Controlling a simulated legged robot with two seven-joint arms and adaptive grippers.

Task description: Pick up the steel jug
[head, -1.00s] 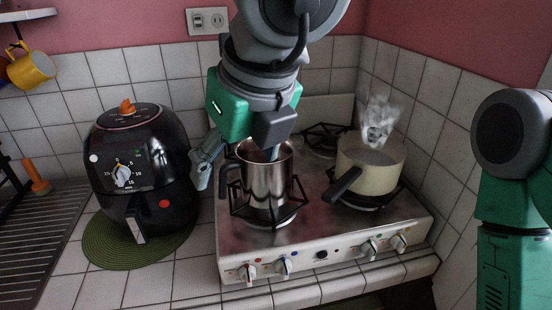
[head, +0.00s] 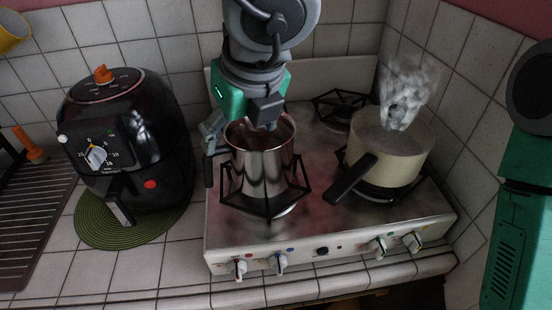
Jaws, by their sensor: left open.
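The steel jug (head: 262,168) stands upright on the front left burner of the stove. It is shiny, open at the top, with a dark handle on its left side. My left gripper (head: 236,128) is at the jug's rim, coming down from above and behind. One finger shows at the left of the jug near the handle; the other finger is hidden at or behind the rim. The gripper is open, and I cannot tell whether it touches the jug. My right gripper is out of view; only part of my right arm shows at the right edge.
A cream pot (head: 392,150) with a dark handle steams on the right burner of the white stove (head: 330,235). A black air fryer (head: 125,140) stands on a green round mat (head: 95,228) at the left. Tiled walls close off the back and right.

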